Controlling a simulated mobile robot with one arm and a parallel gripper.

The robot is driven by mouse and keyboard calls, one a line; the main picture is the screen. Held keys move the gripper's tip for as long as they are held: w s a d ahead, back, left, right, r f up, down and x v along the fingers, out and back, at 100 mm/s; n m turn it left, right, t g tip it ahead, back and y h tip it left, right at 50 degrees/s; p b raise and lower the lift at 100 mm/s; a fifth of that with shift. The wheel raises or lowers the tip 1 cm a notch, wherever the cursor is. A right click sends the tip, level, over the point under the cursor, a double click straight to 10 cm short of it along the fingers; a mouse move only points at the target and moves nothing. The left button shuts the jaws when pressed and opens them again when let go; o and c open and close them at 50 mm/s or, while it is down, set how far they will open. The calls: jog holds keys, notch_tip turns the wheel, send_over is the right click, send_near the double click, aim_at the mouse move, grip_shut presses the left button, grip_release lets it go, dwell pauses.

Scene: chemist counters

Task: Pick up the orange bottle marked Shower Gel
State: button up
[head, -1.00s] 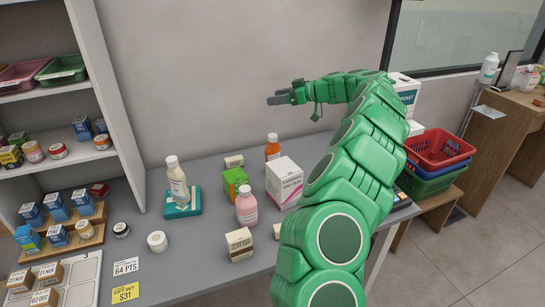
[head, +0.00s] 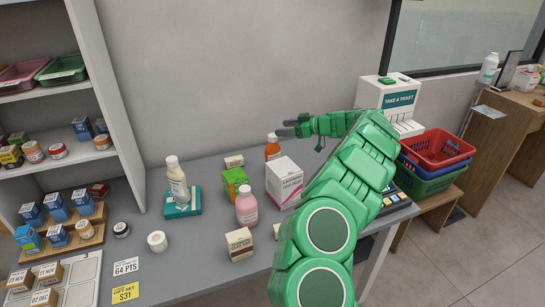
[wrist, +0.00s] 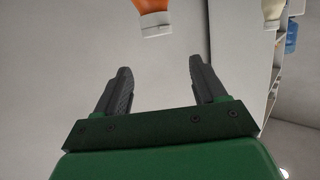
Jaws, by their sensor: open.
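The orange bottle (head: 272,151) with a white cap stands upright on the grey counter, behind the white and pink box. Its label cannot be read. My gripper (head: 284,127) is at the height of the bottle's cap, close to it in the head view, and empty. In the wrist view the open jaws (wrist: 158,82) show apart, and the orange bottle (wrist: 150,6) is beyond the fingertips, a little left of centre, with its white cap (wrist: 156,24) towards me and its far end cut off by the frame.
A white and pink box (head: 284,182) stands just in front of the bottle. A ticket machine (head: 388,98) stands right of my arm.

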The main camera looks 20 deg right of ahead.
aim_at(269, 140)
jog(key=w+a+f, duration=0.1)
jog(key=f, duration=0.1)
jog(key=w+a+f, duration=0.3)
jog(key=f, duration=0.2)
jog(key=shift+w+a+f, duration=0.1)
jog(key=shift+w+a, duration=0.1)
jog(key=shift+a, duration=0.15)
jog(key=shift+w+a, duration=0.3)
jog(key=shift+c, duration=0.5)
grip_shut()
